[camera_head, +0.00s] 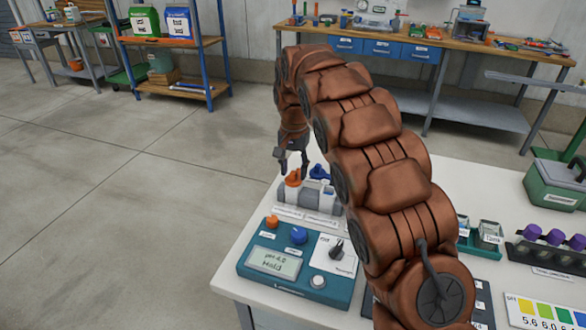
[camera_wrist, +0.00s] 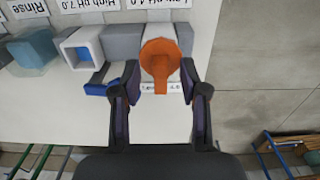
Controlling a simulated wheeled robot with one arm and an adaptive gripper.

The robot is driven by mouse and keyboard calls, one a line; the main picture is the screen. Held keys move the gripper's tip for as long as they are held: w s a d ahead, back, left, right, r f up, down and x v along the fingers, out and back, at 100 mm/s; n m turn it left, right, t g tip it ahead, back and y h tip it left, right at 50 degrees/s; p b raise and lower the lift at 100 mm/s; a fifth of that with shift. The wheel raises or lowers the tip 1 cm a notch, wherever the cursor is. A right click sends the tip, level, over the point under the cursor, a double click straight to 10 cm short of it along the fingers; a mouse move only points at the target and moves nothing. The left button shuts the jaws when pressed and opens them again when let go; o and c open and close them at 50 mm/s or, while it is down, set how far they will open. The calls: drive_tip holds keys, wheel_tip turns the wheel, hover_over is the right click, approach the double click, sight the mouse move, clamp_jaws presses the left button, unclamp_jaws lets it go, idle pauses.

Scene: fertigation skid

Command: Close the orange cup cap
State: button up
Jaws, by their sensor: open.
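The orange cup cap (camera_head: 293,178) is at the left end of the grey and white cup block (camera_head: 308,197) on the table's far left part. In the wrist view the orange cap (camera_wrist: 160,58) looks like a round piece with a tab pointing toward my gripper; its exact tilt is hard to tell. My gripper (camera_head: 293,163) points down just above it. In the wrist view my gripper (camera_wrist: 160,80) is open, with one finger on each side of the orange tab. I cannot tell whether either finger touches it.
A blue cap (camera_head: 320,172) stands raised beside the orange one; in the wrist view it lies next to a white square opening (camera_wrist: 80,48). A teal meter (camera_head: 295,262) with orange and blue knobs sits in front. Purple-capped vials (camera_head: 555,238) stand at right.

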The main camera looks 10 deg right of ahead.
sight(294, 172)
drive_tip(key=shift+r, duration=3.65)
drive_tip(key=s+d+r+n+p, duration=0.1)
drive_tip(key=s+d+r+p, duration=0.2)
drive_tip(key=s, duration=0.7)
drive_tip(key=s+d+r+n+p, duration=0.1)
drive_tip(key=s+d+r+p, duration=0.2)
drive_tip(key=s, duration=0.7)
drive_tip(key=s+d+f+n+g+p, duration=0.1)
drive_tip(key=s+f, duration=0.1)
drive_tip(key=s, duration=1.1)
drive_tip(key=s+d+f+n+p, duration=0.1)
drive_tip(key=s+f+n+p, duration=0.1)
drive_tip(key=s, duration=1)
drive_tip(key=shift+s+d+g, duration=0.3)
drive_tip(key=shift+s+g, duration=0.05)
drive_tip(key=shift+g, duration=0.05)
